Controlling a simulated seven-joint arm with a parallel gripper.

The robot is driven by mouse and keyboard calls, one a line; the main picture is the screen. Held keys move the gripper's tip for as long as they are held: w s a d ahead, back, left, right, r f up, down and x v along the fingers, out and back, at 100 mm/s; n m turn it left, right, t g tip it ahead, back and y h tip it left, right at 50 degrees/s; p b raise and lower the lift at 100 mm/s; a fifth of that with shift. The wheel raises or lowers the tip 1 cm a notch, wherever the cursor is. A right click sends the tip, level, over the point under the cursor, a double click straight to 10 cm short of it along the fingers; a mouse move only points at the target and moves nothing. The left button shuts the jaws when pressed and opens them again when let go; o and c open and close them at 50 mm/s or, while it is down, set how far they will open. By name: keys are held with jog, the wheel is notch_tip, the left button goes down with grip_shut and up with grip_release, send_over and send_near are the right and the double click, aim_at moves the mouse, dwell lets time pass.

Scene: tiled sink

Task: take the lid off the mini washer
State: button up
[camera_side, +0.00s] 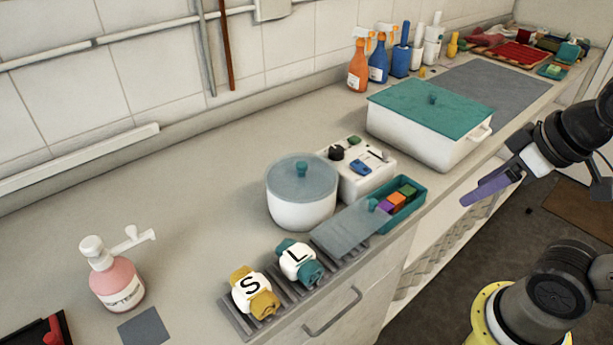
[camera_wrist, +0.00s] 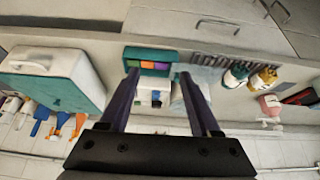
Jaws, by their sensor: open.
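The mini washer looks to be the round white tub (camera_side: 302,209) on the counter, though no label shows. Its grey-blue lid (camera_side: 287,183), with a teal knob (camera_side: 301,169), sits on top and covers the opening. In the wrist view the tub is partly hidden behind the right finger. My gripper (camera_side: 466,200) has purple fingers and is out past the counter's front edge, to the right of the tub and apart from it. In the wrist view my gripper (camera_wrist: 160,76) is open with nothing held between its fingers.
A white box with dials (camera_side: 366,176) stands beside the tub. A teal tray of coloured blocks (camera_side: 411,194) and a grey panel (camera_side: 350,229) lie in front. A large white bin with a teal lid (camera_side: 432,102) stands farther right.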

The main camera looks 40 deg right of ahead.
jog(key=w+a+r+n+g, duration=0.1)
jog(key=w+r+n, duration=0.45)
jog(key=r, duration=0.25)
jog(key=w+a+r+n+g, duration=0.1)
jog(key=w+a+r+n, duration=0.1)
jog(key=w+r+n, duration=0.4)
jog(key=n+g, duration=0.4)
jog(key=n, duration=0.2)
send_over(302, 164)
notch_tip(302, 164, down, 13)
jog(key=shift+a+r, duration=0.1)
jog(key=shift+a, duration=0.05)
jog(key=shift+f, duration=3.2)
